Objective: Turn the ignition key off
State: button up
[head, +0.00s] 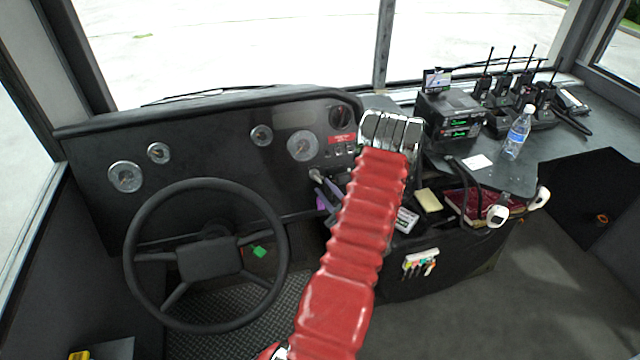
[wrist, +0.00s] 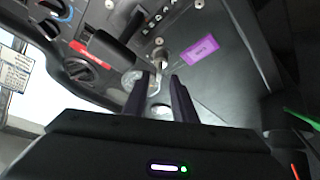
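The ignition switch (wrist: 162,56) is a small silver fitting on the dark dash panel in the wrist view. A purple tag (wrist: 201,50) lies beside it, and the tag also shows in the head view (head: 321,202). My gripper (wrist: 161,80) has its two dark fingers apart, with the tips just in front of the switch. A pale metal piece (wrist: 155,86), which looks like the key, shows in the gap between the fingers. I cannot tell whether either finger touches it. In the head view the switch (head: 316,174) is small, left of my red arm, which hides much of the gripper.
The steering wheel (head: 205,258) stands left of the switch. A radio unit (head: 450,118), several handheld radios and a water bottle (head: 518,132) stand on the right counter. A black knob or handle (wrist: 105,48) sticks out near the fingers in the wrist view.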

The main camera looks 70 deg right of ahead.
jog(key=v, duration=0.7)
jog(key=shift+s, duration=0.2)
jog(key=shift+s+a, duration=0.1)
jog(key=shift+a, duration=0.05)
dwell(0.4)
